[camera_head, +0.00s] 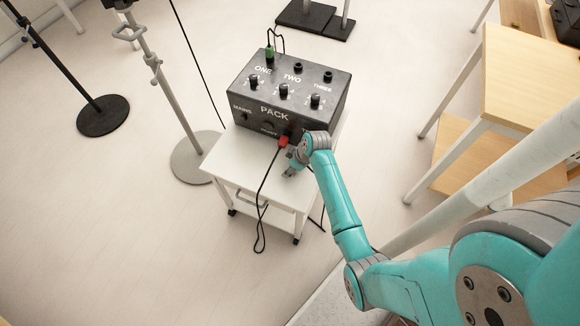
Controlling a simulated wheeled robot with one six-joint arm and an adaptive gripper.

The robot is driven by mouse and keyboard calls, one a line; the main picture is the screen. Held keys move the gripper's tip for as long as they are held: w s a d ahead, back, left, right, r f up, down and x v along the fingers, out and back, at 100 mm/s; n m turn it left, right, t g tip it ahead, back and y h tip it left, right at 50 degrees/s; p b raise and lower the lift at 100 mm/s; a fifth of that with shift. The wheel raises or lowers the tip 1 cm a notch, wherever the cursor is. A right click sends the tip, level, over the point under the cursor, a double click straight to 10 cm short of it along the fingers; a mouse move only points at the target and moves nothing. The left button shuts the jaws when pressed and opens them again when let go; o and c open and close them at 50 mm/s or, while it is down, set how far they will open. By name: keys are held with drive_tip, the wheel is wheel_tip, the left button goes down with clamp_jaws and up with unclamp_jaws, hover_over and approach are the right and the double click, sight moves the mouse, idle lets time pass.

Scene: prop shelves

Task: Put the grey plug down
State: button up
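My gripper (290,172) is low over the front right of the white trolley top (232,165), just in front of the black pack box (290,95). It is small and partly hidden by my wrist, so I cannot tell whether its fingers are open or shut. I cannot make out a grey plug; one may be hidden at the gripper. A red plug (283,141) sits at the lower front of the box, with a black cable hanging over the trolley's front edge. A green plug (269,52) stands in the box top by the label ONE.
The left front of the trolley top is bare. Stands with round bases (103,115) are on the left; a grey pole stands close beside the trolley. A wooden table (530,75) is on the right. Dark base plates (315,18) lie behind. The pale floor is otherwise mostly clear.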

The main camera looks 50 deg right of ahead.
drive_tip(key=v, duration=1.2)
drive_tip(key=s+a+f+m+t+h, duration=0.3)
drive_tip(key=s+a+t, duration=0.1)
drive_tip(key=s+a, duration=1.05)
drive_tip(key=s+a+r+t, duration=0.3)
drive_tip(key=s+r, duration=0.4)
drive_tip(key=r, duration=0.3)
drive_tip(key=s+a+r+m+t+y, duration=0.1)
drive_tip(key=s+a+r+t, duration=0.2)
drive_tip(key=s+r, duration=0.5)
wheel_tip(320, 180, up, 4)
drive_tip(key=shift+a+f+t+y, duration=0.15)
drive_tip(key=shift+a+t+y, duration=0.2)
drive_tip(key=shift+a, duration=0.35)
